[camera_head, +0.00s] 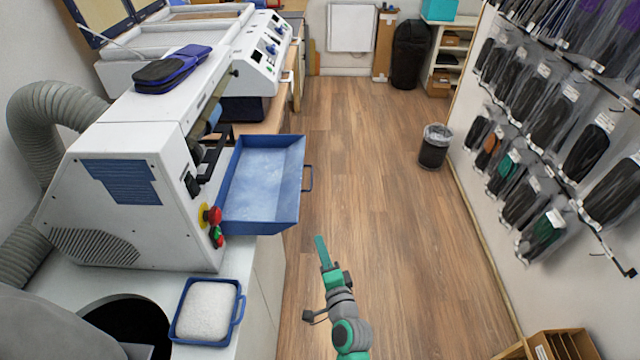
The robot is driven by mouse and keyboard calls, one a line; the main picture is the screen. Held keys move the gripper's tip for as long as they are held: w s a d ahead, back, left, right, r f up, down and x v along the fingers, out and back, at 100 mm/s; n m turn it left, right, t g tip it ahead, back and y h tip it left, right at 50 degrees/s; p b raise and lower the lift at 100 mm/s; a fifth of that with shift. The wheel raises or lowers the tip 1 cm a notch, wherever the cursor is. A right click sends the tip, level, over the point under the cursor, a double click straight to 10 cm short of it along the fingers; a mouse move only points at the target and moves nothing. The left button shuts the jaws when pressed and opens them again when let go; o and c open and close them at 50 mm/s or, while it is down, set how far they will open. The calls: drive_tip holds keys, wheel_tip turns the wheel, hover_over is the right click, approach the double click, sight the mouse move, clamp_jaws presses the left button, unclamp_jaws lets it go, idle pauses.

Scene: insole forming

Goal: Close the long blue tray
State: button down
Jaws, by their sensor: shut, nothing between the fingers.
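The long blue tray (264,178) sticks out from the right side of the white machine (135,170), over the bench edge. It is open at the top, with blue walls, a pale bluish-white floor and a handle (308,178) on its right end. My gripper (321,244) is below and to the right of the tray in the picture, above the wooden floor. It is shut and empty, and a gap shows between it and the tray. How far the tray reaches into the machine is hidden by the machine's body.
A small blue tray with a white pad (205,310) sits on the bench below the machine. Red and green buttons (213,217) are beside the long tray. Packaged insoles (545,120) hang on the right wall. The wooden floor between is clear up to a black bin (434,150).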

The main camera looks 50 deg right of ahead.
drive_tip(key=d+r+m+h, duration=0.1)
drive_tip(key=d+r+m, duration=0.4)
drive_tip(key=d, duration=0.5)
drive_tip(key=w+d+r, duration=0.1)
drive_tip(key=w, duration=0.5)
drive_tip(key=w+d+r+n, duration=0.1)
drive_tip(key=w, duration=0.4)
drive_tip(key=shift+w+d+r+t, duration=0.3)
drive_tip(key=shift+w, duration=0.05)
drive_tip(key=shift+w, duration=0.1)
